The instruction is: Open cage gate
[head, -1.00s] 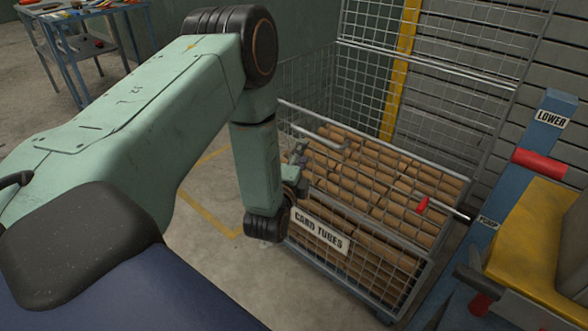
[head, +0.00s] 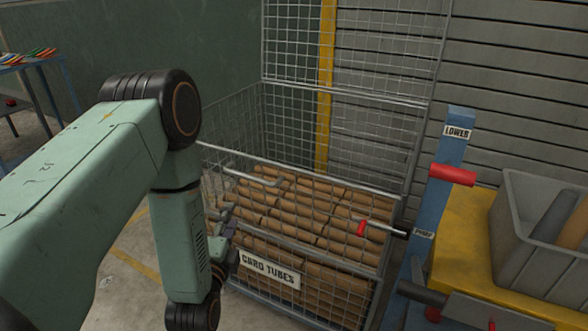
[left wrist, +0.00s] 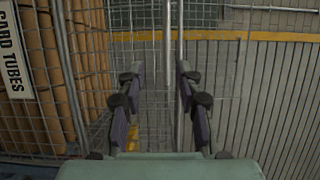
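The wire cage (head: 262,84) is full of brown card tubes (head: 300,215). Its lower front gate panel (head: 330,262) stands upright, with a "CARD TUBES" sign (head: 270,270), a bent grey handle (head: 255,178) near the top rail and a red-gripped latch rod (head: 361,228) at the right. My left gripper (head: 228,225) is beside the panel's left part, below the handle, and partly hidden by my arm. In the left wrist view my left gripper (left wrist: 160,88) has its fingers apart, with metal bars seen between them; I cannot tell if they touch. My right gripper is out of view.
A blue post (head: 452,150) marked "LOWER" with a red handle (head: 452,175), and a yellow machine (head: 460,240) with a grey bin (head: 530,205), stand close to the cage's right. A tool table (head: 30,60) is at far left. Bare floor (head: 110,270) lies left of the cage.

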